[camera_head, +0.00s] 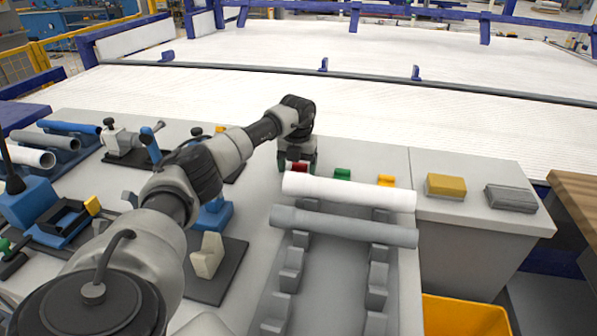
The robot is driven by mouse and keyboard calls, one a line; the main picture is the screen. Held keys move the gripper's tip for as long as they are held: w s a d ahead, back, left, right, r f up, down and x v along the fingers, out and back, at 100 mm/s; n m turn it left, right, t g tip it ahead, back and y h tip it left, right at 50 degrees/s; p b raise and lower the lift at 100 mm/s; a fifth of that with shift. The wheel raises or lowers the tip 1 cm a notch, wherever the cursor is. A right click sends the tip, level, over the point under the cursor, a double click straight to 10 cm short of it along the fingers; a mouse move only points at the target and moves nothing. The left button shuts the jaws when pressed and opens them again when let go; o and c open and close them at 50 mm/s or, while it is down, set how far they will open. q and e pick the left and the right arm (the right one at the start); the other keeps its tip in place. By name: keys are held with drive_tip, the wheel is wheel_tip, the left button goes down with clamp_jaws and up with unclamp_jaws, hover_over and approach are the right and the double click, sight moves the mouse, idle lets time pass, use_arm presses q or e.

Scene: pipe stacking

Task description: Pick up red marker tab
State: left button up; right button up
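The red marker tab (299,167) is at the back edge of the rack area, behind the left end of the white pipe (349,192). My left gripper (298,164) points down over it, with its dark fingers on either side of the tab. Whether the fingers touch or grip it cannot be told at this size. The tab's upper part is hidden by the gripper and its lower part is close behind the pipe. My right gripper is not in view.
A green tab (342,174) and a yellow tab (387,181) stand in line to the right. A grey pipe (345,226) lies in front of the white one on the rack supports (291,271). A yellow block (446,186) and grey block (511,198) sit on the right. A yellow bin (464,316) is below.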

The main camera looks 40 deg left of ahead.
use_arm(q)
drive_tip(key=shift+f, duration=0.25)
drive_tip(key=shift+r, duration=0.1)
drive_tip(key=c, duration=1)
drive_tip(key=shift+r, duration=0.1)
